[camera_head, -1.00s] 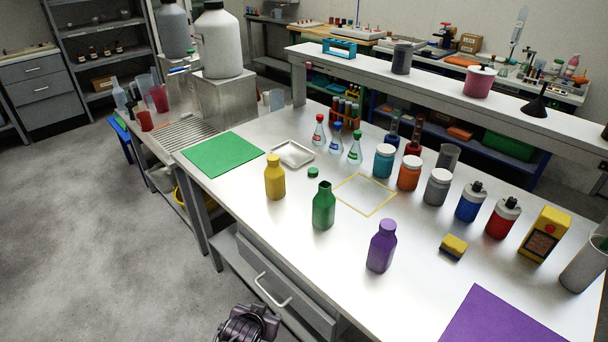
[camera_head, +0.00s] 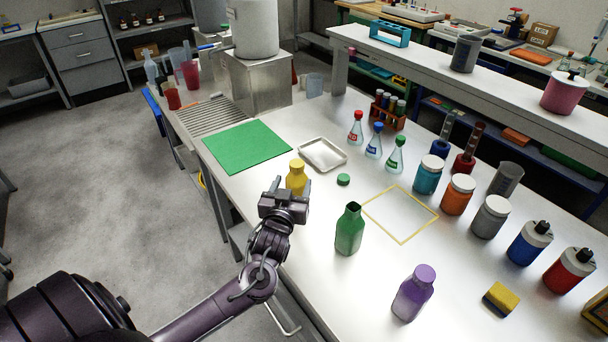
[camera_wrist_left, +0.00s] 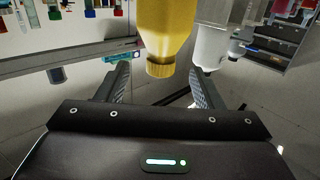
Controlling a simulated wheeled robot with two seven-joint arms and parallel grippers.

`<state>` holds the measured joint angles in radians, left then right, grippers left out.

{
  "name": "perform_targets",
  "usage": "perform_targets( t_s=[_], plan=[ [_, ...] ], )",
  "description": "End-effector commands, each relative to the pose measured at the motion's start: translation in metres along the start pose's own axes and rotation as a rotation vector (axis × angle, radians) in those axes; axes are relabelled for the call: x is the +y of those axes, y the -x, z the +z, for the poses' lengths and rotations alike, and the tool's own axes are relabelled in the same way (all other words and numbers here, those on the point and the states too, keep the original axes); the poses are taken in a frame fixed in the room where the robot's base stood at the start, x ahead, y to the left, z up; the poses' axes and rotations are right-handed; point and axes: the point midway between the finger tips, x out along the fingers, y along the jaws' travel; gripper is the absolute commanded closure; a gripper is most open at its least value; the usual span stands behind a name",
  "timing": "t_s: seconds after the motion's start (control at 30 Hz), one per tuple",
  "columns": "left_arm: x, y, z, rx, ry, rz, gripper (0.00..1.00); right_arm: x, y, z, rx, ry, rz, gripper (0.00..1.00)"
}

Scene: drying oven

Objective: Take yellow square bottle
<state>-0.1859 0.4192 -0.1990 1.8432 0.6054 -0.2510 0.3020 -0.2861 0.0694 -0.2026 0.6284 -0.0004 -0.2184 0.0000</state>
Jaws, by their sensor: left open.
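The yellow bottle (camera_head: 297,176) stands upright on the white table, beside the green mat; its lower part is hidden behind my gripper in the head view. My left gripper (camera_head: 290,186) is open in front of the bottle. In the left wrist view the yellow bottle (camera_wrist_left: 165,35) shows large, upside down, just beyond and between the spread fingertips (camera_wrist_left: 160,80). The jaws hold nothing, and I cannot tell if either finger touches the bottle. My right gripper is not in view.
A green bottle (camera_head: 349,229) and a purple bottle (camera_head: 413,292) stand to the right along the front. The green mat (camera_head: 247,147) is bare.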

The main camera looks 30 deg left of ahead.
Motion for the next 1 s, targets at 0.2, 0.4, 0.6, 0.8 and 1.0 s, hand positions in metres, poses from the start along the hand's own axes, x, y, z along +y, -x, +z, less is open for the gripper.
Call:
perform_targets(
  t_s=[0.2,0.4,0.6,0.8,1.0],
  plan=[
    [-0.005,-0.020,-0.011,0.049,0.000,-0.009,0.39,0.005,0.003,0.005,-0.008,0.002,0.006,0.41],
    [-0.004,-0.043,-0.015,0.048,0.000,-0.009,0.39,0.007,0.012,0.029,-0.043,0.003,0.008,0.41],
    [-0.002,-0.072,-0.017,0.045,-0.001,-0.009,0.39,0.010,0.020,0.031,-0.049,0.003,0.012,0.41],
    [-0.002,-0.082,-0.015,0.043,0.000,-0.008,0.39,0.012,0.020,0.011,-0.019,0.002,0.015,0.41],
    [-0.002,-0.082,-0.015,0.043,0.001,-0.008,0.45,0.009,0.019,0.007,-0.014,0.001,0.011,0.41]
  ],
)
